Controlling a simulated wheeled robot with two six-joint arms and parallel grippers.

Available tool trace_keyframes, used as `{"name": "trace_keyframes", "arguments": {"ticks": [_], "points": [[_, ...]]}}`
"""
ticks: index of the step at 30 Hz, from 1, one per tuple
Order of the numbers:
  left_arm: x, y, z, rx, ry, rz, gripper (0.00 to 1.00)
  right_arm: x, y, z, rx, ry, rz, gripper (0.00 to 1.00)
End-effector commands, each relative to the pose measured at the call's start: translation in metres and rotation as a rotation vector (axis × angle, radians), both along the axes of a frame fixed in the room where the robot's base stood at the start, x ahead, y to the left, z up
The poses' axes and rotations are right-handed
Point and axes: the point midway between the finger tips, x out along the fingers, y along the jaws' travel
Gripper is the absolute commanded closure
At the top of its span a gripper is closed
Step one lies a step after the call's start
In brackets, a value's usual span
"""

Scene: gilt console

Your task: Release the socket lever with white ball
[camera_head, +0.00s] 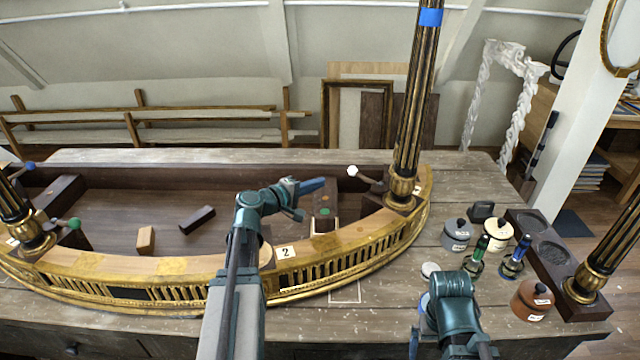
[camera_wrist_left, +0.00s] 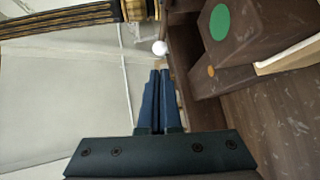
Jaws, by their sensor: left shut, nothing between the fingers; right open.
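The socket lever's white ball (camera_head: 352,171) sits on a short dark lever at the foot of the right gilt column (camera_head: 411,110). In the left wrist view the white ball (camera_wrist_left: 160,47) shows just beyond the fingertips. My left gripper (camera_head: 323,184) is shut and empty, its blue fingers pointing right toward the ball, with a small gap in the head view. In the left wrist view the shut fingers (camera_wrist_left: 159,75) lie side by side. My right gripper (camera_head: 424,306) is open over the table's front right, mostly hidden by its own wrist. The lever's lower end is partly hidden.
A blue-ball lever (camera_head: 29,166) and a green-ball lever (camera_head: 74,223) stand at the left column. Loose blocks (camera_head: 197,219) lie inside the console. Lidded pots (camera_head: 457,235), green- and blue-handled tools and a dark tray (camera_head: 560,262) crowd the right side.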

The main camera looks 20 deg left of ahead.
Motion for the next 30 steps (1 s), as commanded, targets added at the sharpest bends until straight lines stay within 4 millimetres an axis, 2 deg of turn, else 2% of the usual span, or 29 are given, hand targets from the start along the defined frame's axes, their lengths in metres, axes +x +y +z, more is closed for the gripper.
{"name": "trace_keyframes", "arguments": {"ticks": [1,6,15,21,30], "points": [[0.014,-0.003,-0.004,0.000,0.000,-0.003,1.00,0.000,0.000,-0.004,0.000,0.000,0.000,0.00],[0.047,-0.016,-0.011,-0.001,0.000,-0.004,1.00,0.000,0.000,-0.011,0.000,0.000,0.000,0.00],[0.090,-0.033,-0.020,0.000,0.000,-0.002,1.00,0.000,0.000,-0.020,0.000,0.000,0.000,0.00],[0.102,-0.038,-0.022,0.000,0.000,0.000,1.00,0.000,0.000,-0.022,0.000,0.000,0.000,0.00],[0.103,-0.039,-0.022,0.000,0.000,0.000,1.00,0.000,0.000,-0.022,0.000,0.000,0.000,0.00]]}}
